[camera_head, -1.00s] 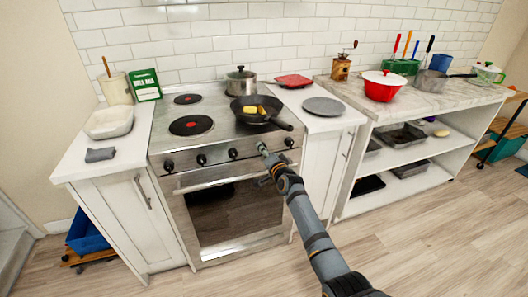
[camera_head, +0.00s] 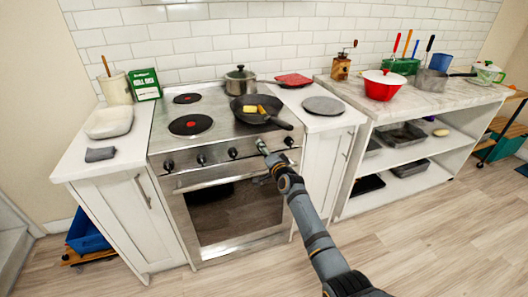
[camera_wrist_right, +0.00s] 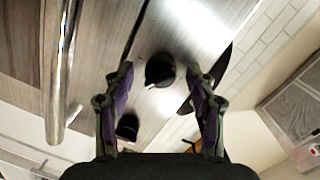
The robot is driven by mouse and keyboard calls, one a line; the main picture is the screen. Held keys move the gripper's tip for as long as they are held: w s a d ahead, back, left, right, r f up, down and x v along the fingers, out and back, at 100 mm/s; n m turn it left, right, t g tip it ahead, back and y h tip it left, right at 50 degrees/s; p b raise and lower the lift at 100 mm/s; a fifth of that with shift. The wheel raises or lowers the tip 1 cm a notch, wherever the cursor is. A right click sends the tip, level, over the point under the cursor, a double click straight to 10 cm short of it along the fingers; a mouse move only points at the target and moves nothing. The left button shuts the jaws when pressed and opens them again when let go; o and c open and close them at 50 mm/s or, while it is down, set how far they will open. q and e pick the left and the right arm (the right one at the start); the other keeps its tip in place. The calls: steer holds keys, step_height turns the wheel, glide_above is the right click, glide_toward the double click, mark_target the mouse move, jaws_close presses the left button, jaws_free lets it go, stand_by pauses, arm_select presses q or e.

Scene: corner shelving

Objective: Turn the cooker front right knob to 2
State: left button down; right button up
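The steel cooker (camera_head: 212,180) has a row of black knobs along its front. One knob (camera_head: 233,153) is left of my right gripper (camera_head: 262,163), and the rightmost knob (camera_head: 289,142) is just right of it. My right gripper is at the front panel. In the right wrist view the gripper (camera_wrist_right: 160,98) is open, its fingers wide apart. A black knob (camera_wrist_right: 160,70) with a light mark lies ahead between the fingers, apart from both. A second knob (camera_wrist_right: 127,127) is near the left finger. My left gripper is out of view.
The oven handle (camera_head: 222,176) runs below the knobs. A black pan (camera_head: 256,110) with yellow pieces sits on the front right burner, its handle (camera_head: 283,124) reaching over the panel. A pot (camera_head: 241,81) stands behind it. The floor in front is clear.

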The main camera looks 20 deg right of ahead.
steer(key=s+d+r, duration=0.1)
steer(key=s, duration=1.1)
